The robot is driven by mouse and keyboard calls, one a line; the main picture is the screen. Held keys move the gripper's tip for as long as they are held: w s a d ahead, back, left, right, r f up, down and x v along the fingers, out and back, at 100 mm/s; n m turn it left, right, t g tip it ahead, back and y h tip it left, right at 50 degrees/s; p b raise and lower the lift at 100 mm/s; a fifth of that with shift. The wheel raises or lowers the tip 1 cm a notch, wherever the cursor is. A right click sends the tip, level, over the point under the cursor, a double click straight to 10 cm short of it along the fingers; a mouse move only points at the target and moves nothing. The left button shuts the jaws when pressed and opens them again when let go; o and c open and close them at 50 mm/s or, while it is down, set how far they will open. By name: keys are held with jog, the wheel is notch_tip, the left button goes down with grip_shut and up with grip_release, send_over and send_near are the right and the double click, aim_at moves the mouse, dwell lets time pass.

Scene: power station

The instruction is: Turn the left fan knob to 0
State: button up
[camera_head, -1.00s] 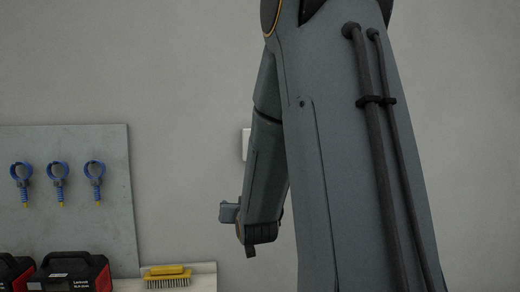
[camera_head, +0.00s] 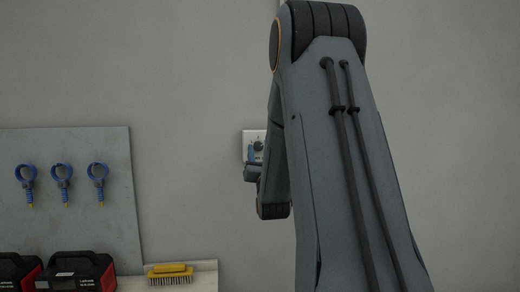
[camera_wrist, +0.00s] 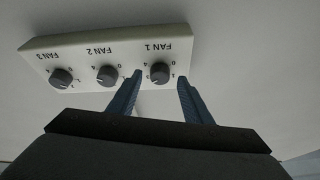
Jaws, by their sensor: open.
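The white fan panel (camera_wrist: 75,47) is on the wall and appears upside down in the wrist view. It has three dark knobs, labelled FAN 1, FAN 2 and FAN 3. The FAN 1 knob (camera_wrist: 160,72), which is the left one when the panel is upright, is at the picture's right. The FAN 2 knob (camera_wrist: 107,76) is in the middle and the FAN 3 knob (camera_wrist: 61,79) at the left. My gripper (camera_wrist: 160,78) is open, its blue fingers apart on either side of the FAN 1 knob in the picture; contact cannot be told. In the head view, the panel (camera_head: 247,135) is partly hidden by my arm.
A grey board (camera_head: 80,220) with several blue ring-headed tools is on the wall at the left. Black-red cases (camera_head: 78,272) and a yellow brush (camera_head: 170,271) are below it. The wall around the panel looks clear.

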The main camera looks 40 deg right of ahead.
jog(key=shift+w+d+r, duration=0.2)
jog(key=shift+w+d, duration=0.1)
jog(key=shift+w, duration=0.25)
jog(key=c, duration=1.1)
jog(key=shift+o, duration=0.2)
jog(key=shift+n, duration=0.4)
